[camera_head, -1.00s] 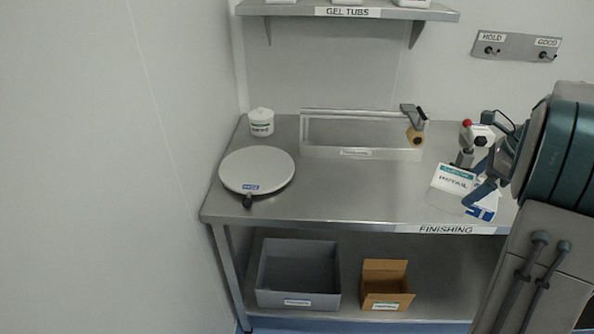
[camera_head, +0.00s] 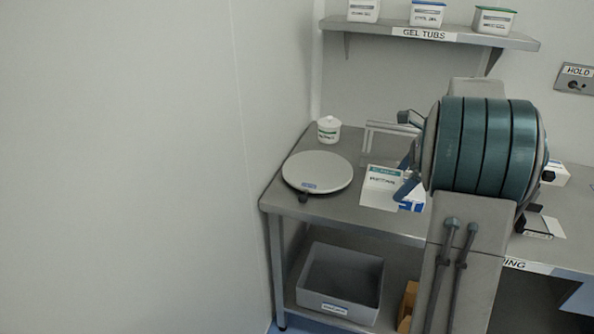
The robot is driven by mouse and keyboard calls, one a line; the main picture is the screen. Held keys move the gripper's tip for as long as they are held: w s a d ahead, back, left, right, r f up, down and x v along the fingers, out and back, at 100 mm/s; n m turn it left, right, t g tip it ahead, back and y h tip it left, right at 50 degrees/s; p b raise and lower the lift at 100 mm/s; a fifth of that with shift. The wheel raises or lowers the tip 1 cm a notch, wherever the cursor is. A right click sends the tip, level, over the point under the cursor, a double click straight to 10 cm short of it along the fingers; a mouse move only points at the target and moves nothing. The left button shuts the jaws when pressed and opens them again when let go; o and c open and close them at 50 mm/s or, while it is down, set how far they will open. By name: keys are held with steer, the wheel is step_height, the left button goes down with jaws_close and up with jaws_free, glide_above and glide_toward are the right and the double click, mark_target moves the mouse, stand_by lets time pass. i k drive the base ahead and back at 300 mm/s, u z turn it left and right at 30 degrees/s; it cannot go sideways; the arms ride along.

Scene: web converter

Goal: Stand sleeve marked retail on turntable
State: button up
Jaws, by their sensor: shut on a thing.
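The white sleeve marked retail (camera_head: 380,186) has a teal band along its top and blue print low on its right side. My gripper (camera_head: 407,182) is shut on the sleeve at its right side; my arm hides part of the jaws. The sleeve is upright or slightly tilted, close to the bench top, and I cannot tell whether it touches it. The round light-grey turntable (camera_head: 317,171) lies to the left of the sleeve, near the bench's left end, with an empty top and a blue label at its front edge.
A white lidded jar (camera_head: 328,129) stands behind the turntable. A clear-walled frame (camera_head: 390,130) is behind the sleeve, partly hidden by my arm. A shelf (camera_head: 430,34) with several tubs hangs above. A grey bin (camera_head: 340,284) and a brown box (camera_head: 408,300) sit below the bench (camera_head: 345,222).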

mark_target(317, 168)
steer(key=i, duration=1)
